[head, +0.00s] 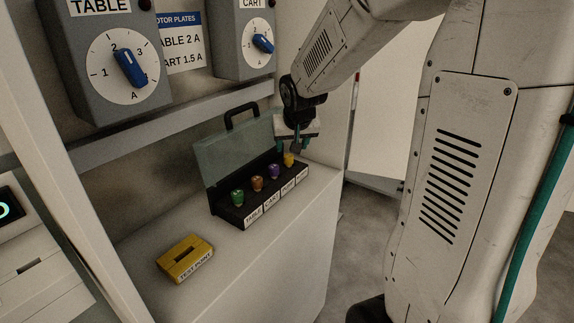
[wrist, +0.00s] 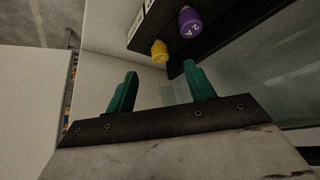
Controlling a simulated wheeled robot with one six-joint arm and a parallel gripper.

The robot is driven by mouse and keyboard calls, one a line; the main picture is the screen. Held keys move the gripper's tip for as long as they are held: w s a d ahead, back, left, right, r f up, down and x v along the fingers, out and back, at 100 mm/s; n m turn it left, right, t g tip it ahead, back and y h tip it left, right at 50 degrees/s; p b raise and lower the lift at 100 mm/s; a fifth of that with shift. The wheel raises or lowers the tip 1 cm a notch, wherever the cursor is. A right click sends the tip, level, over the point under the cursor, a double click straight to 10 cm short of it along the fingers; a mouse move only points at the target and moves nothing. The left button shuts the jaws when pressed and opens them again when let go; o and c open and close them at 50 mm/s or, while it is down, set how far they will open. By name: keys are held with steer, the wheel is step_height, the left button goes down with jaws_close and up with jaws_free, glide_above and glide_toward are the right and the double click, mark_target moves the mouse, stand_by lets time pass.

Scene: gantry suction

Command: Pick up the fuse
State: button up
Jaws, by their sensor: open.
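Several coloured fuses stand in a row in an open black case (head: 237,222) on the white counter: a green fuse (head: 237,197), an orange fuse (head: 257,183), a purple fuse (head: 274,171) and a yellow fuse (head: 289,159). My gripper (head: 299,147) is open and empty at the right end of the case, close to the yellow fuse. In the wrist view its green fingers (wrist: 160,90) are apart, with the yellow fuse (wrist: 160,51) beyond them and the purple fuse (wrist: 190,21), marked "2 A", to its right. Which fuse the task means is not shown.
The case's raised lid (head: 235,150) stands behind the fuses. A yellow test point block (head: 185,259) sits on the counter (head: 270,255) at front left. Two grey dial boxes (head: 105,60) and a plate sign (head: 183,45) are on the wall above.

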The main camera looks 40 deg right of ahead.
mark_target(289, 156)
steer(key=x, duration=0.6)
steer(key=w+x, duration=0.1)
steer(key=x, duration=0.2)
steer(key=shift+d+r, duration=0.25)
steer(key=shift+d, duration=0.1)
steer(key=shift+c, duration=0.3)
steer(key=c, duration=1)
